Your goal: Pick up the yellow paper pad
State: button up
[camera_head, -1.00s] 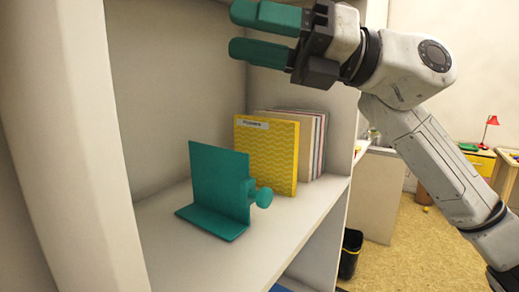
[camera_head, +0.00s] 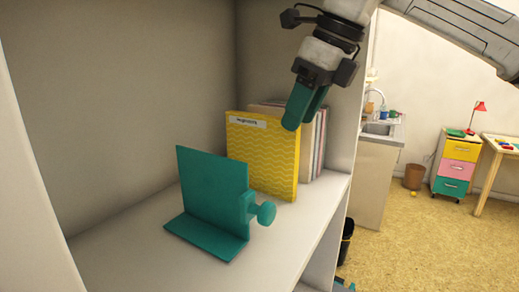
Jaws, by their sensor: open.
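The yellow paper pad (camera_head: 262,158) stands upright on the white shelf, with a wavy pattern and a small white label near its top. It is first in a row, in front of several pale upright pads or books. My gripper (camera_head: 303,110) has teal fingers and points down at the pad's upper right edge. The fingers overlap the pad's top right corner in the picture. I cannot tell whether they touch it. The jaws are open, with nothing seen between them.
A teal bookend (camera_head: 212,195) with a round knob (camera_head: 265,212) stands just left of and in front of the pad. The shelf (camera_head: 140,255) is bare around it. Several pale pads (camera_head: 314,150) stand close behind. The shelf unit's right wall (camera_head: 352,110) rises beyond them.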

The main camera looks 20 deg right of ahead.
aim_at(262, 116)
jog(key=w+a, duration=0.1)
jog(key=w+a+p, duration=0.1)
jog(key=w, duration=0.1)
jog(key=w+a, duration=0.1)
jog(key=w, duration=0.1)
jog(key=shift+w+a, duration=0.2)
jog(key=shift+a, duration=0.15)
jog(key=p+x, duration=0.1)
jog(key=x, duration=0.4)
jog(key=shift+w+a, duration=0.15)
jog(key=shift+f, duration=0.25)
grip_shut()
dwell(0.5)
